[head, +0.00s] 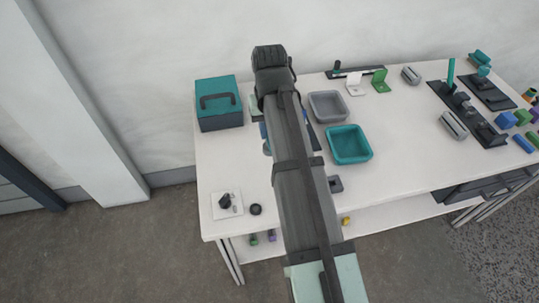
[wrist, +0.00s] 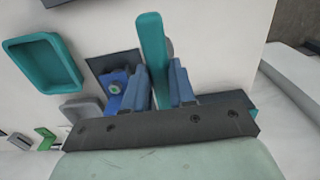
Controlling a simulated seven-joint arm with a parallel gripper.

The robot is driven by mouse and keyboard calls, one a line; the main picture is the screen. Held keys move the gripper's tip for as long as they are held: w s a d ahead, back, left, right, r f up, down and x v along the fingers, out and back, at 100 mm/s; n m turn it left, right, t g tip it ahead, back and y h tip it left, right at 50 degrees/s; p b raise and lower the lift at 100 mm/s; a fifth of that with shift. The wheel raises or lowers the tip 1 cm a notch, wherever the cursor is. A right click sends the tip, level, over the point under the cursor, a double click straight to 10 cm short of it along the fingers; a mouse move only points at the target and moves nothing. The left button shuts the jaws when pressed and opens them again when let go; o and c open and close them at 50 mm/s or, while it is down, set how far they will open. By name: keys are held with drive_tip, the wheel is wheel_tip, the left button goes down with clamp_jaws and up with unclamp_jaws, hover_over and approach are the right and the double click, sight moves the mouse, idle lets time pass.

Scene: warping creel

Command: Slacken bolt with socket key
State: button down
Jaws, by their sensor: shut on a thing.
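My gripper (wrist: 160,80) shows in the wrist view with its two blue fingers closed on a long teal bar (wrist: 151,45), which looks like the socket key's handle. The key's working end is hidden between and behind the fingers. Just left of the fingers, a blue block (wrist: 113,103) sits on a dark plate (wrist: 108,63). A small round bolt-like head (wrist: 116,88) shows on the block. The key's handle is beside this head; I cannot tell what its hidden end touches. In the head view my arm covers the gripper and most of this spot.
A teal tray (head: 348,144) and a grey tray (head: 327,105) stand right of my arm. A teal toolbox (head: 218,103) stands at the table's left back. A white plate with a black knob (head: 225,203) lies at front left. Several fixtures and blocks fill the right side.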

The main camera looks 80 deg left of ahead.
drive_tip(key=w+a+r+m, duration=0.3)
drive_tip(key=w+a+m, duration=0.5)
drive_tip(key=w+m, duration=0.3)
drive_tip(key=shift+w+m, duration=0.25)
drive_tip(key=shift+m, duration=0.15)
drive_tip(key=shift+f, duration=1.35)
drive_tip(key=shift+f, duration=0.45)
drive_tip(key=shift+f, duration=0.5)
drive_tip(key=shift+f, duration=0.35)
idle(0.3)
